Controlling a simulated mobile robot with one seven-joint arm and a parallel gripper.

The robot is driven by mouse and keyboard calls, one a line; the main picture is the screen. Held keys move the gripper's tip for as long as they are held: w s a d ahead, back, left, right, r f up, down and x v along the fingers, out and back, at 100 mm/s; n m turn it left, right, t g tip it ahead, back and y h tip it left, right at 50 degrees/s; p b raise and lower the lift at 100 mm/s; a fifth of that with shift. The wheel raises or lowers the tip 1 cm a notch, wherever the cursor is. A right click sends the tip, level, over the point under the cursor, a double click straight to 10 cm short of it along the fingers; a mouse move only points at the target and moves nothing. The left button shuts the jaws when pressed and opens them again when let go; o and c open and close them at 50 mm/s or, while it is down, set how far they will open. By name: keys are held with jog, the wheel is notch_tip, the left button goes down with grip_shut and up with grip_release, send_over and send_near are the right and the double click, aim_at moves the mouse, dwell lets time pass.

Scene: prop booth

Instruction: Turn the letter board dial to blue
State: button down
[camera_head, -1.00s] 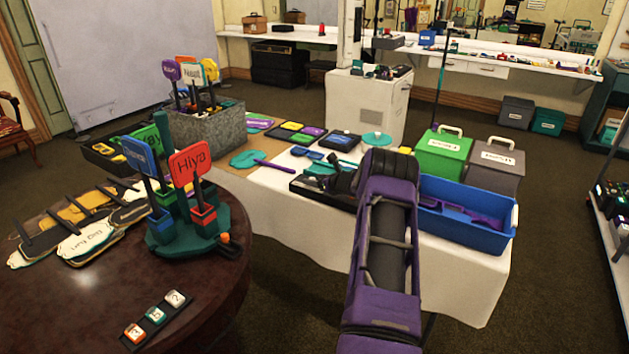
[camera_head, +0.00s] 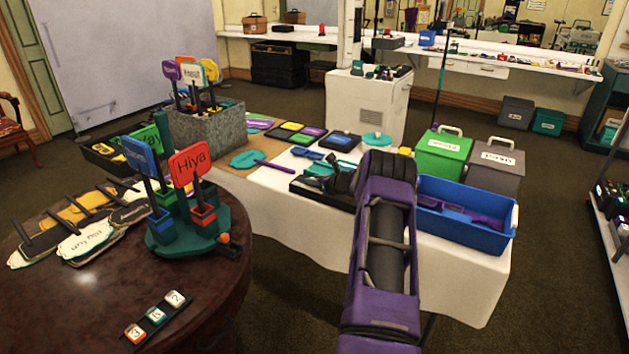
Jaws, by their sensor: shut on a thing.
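A low black board (camera_head: 325,193), which looks like the letter board, lies on the white-covered table behind my arm. My dark gripper (camera_head: 322,181) is down at this board, at the end of my purple arm. It is shut on a small part there, apparently the dial, which the gripper and wrist mostly hide. I cannot read the dial's colour or any marks on it. A small yellow patch (camera_head: 405,151) shows just right of my wrist, left of the green box; I cannot tell what it belongs to.
A blue bin (camera_head: 470,238) stands right of my arm, with a green box (camera_head: 441,160) and a grey box (camera_head: 494,165) behind it. A round dark table (camera_head: 90,310) with paddle signs (camera_head: 189,163) is at left. A teal paddle (camera_head: 247,159) lies left of the board.

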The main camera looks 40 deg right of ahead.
jog(key=shift+a+m+h+b, duration=0.15)
jog(key=shift+m+h+b, duration=0.15)
jog(key=shift+m+h, duration=0.25)
jog(key=shift+w+a+m+g+h+b, duration=0.1)
jog(key=shift+a+m+g+h+b, duration=0.1)
jog(key=shift+m+h, duration=0.55)
jog(key=shift+a+m+g+h+b, duration=0.1)
jog(key=shift+m+g+h+b, duration=0.1)
jog(key=shift+m+h, duration=0.45)
jog(key=m+g+h, duration=0.2)
jog(key=m+h, duration=0.2)
jog(key=h, duration=0.1)
jog(key=shift+w+a+f+m+g, duration=0.1)
jog(key=shift+w+a+m+g, duration=0.15)
jog(key=shift+a+g, duration=0.15)
jog(key=m+g+h, duration=0.2)
jog(key=m+g, duration=0.1)
jog(key=m+g+h, duration=0.1)
jog(key=m+g, duration=0.1)
jog(key=shift+w+h, duration=0.25)
jog(key=shift+h, duration=0.1)
jog(key=shift+m+g, duration=1)
jog(key=shift+m, duration=0.1)
jog(key=shift+m+g+h, duration=0.4)
jog(key=shift+m+g, duration=0.1)
jog(key=shift+g, duration=0.2)
jog(key=c, duration=0.6)
grip_release()
jog(key=shift+c, duration=0.2)
jog(key=shift+d, duration=0.1)
